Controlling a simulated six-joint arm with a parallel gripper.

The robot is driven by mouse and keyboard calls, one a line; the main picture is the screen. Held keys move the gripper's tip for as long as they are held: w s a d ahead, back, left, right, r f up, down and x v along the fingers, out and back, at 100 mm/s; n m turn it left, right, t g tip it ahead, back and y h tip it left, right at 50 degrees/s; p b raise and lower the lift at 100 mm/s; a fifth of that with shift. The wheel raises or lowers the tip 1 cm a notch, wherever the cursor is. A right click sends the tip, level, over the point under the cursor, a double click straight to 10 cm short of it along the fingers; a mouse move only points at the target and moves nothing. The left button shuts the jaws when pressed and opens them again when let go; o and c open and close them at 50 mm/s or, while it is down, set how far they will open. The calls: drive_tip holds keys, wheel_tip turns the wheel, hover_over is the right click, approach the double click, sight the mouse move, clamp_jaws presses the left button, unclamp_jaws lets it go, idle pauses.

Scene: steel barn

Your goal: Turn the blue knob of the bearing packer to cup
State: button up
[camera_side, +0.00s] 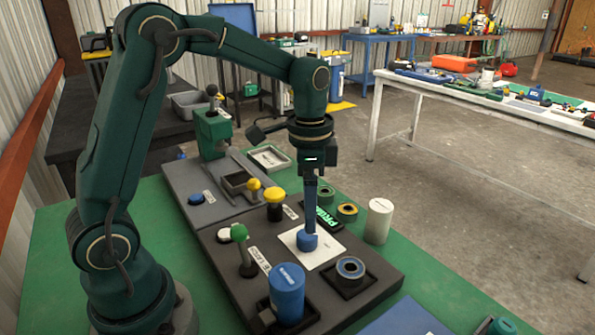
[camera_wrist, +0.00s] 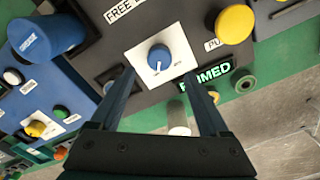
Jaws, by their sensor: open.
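The blue knob (camera_side: 307,241) sits on a white plate (camera_side: 325,250) on the dark panel of the bearing packer (camera_side: 222,248). The knob also shows in the wrist view (camera_wrist: 160,58), with small lettering on the plate too blurred to read. I cannot tell which word the knob points at. My gripper (camera_side: 311,228) points straight down, with its tips at or just above the knob. In the wrist view my gripper (camera_wrist: 158,76) is open, one finger to each side of the knob. I cannot tell whether either finger touches it.
A lit green "PRIMED" sign (camera_wrist: 207,75) is close by. A white cylinder (camera_side: 379,220) stands on the green bench top (camera_side: 440,290).

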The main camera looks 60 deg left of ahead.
sight(307, 239)
drive_tip(key=shift+s+f, duration=0.1)
drive_tip(key=shift+f, duration=2.75)
clamp_jaws()
